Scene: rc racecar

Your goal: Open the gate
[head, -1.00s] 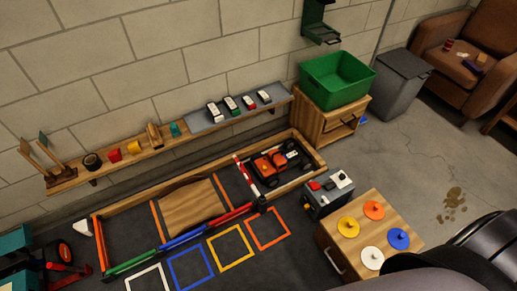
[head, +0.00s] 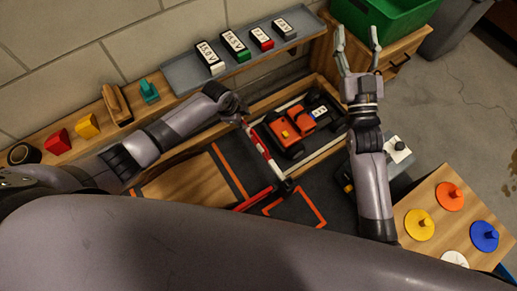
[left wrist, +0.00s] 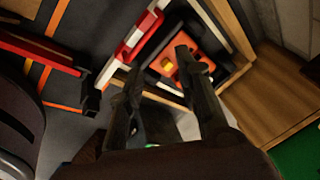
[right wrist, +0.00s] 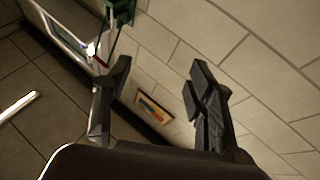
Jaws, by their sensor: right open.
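In the left wrist view the bar (left wrist: 131,44) lies just past one finger, and the orange car (left wrist: 183,62) shows beyond and between the fingers. My left gripper (head: 243,117) is near the bar's wall-side end; its fingers are apart with nothing between them. I cannot tell whether it touches the bar. My right gripper (head: 358,42) is raised, open and empty, near the green bin; its fingers (right wrist: 160,80) show apart against the wall.
A wall shelf (head: 183,75) holding several labelled blocks runs above the track. A green bin (head: 388,15) on a wooden cabinet is at the back right. A wooden stand (head: 423,193) with coloured knobbed discs is at the right. A wooden ramp (head: 190,182) lies left of the gate.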

